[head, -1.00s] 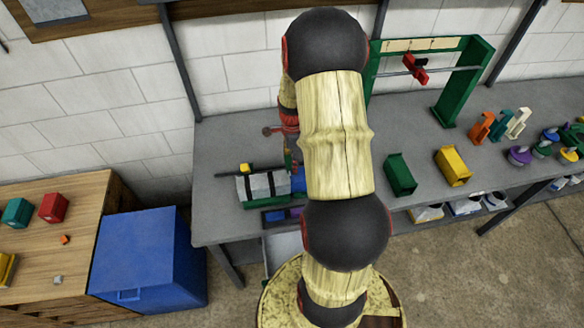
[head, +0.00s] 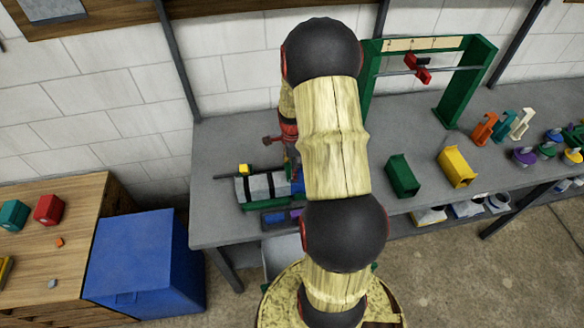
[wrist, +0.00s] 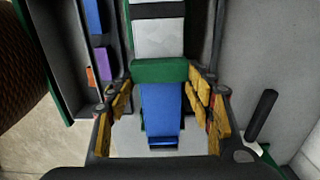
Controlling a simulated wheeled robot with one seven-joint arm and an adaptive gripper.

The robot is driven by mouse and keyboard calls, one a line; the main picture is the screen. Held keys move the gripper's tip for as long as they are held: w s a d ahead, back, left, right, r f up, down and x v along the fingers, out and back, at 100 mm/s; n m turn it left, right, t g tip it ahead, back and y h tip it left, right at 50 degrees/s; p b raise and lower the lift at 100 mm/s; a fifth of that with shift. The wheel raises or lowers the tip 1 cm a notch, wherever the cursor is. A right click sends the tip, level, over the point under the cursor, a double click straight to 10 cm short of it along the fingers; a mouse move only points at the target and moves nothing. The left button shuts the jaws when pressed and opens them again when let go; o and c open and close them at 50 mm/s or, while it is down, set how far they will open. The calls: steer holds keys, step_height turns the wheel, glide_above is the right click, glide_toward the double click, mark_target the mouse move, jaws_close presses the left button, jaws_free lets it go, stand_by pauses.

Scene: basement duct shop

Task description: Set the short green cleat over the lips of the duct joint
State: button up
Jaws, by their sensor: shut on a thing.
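The short green cleat (wrist: 160,71) shows in the wrist view as a green bar between my fingertips. My gripper (wrist: 163,92) is shut on it, with yellow pads at both ends. Beyond the cleat lies the pale grey duct section with black bands (wrist: 158,38). A blue duct section (wrist: 161,110) shows on the near side, so the cleat lines up with the joint. I cannot tell if it touches the lips, which it hides. In the head view the banded duct (head: 258,188) lies on the bench, and my arm hides most of the gripper and the joint.
A compartment tray (wrist: 77,60) with blue, purple and orange pieces is left of the duct in the wrist view. A dark rod (wrist: 262,114) stands at right. On the bench (head: 222,135), a green block (head: 402,176) and a yellow block (head: 456,167) stand right of my arm.

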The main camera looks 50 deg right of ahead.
steer(key=o, duration=1.2)
steer(key=shift+c, duration=0.2)
step_height(320, 180, up, 13)
steer(key=p, duration=0.8)
steer(key=shift+r, duration=0.2)
steer(key=w+a+r+n+t+h, duration=0.1)
steer(key=w+a+r+n+t, duration=0.1)
steer(key=a+r+n, duration=1.3)
steer(key=s+a+r+n+t, duration=0.1)
steer(key=s+a+r+n, duration=0.4)
steer(key=a, duration=0.4)
steer(key=s+a+r+n+t+y, duration=0.1)
steer(key=s+a+r+n+t, duration=0.1)
steer(key=s+a+r+n, duration=0.4)
steer(key=shift+s+a+r+t, duration=0.3)
steer(key=shift+s+a+r, duration=0.3)
steer(key=shift+a, duration=1.2)
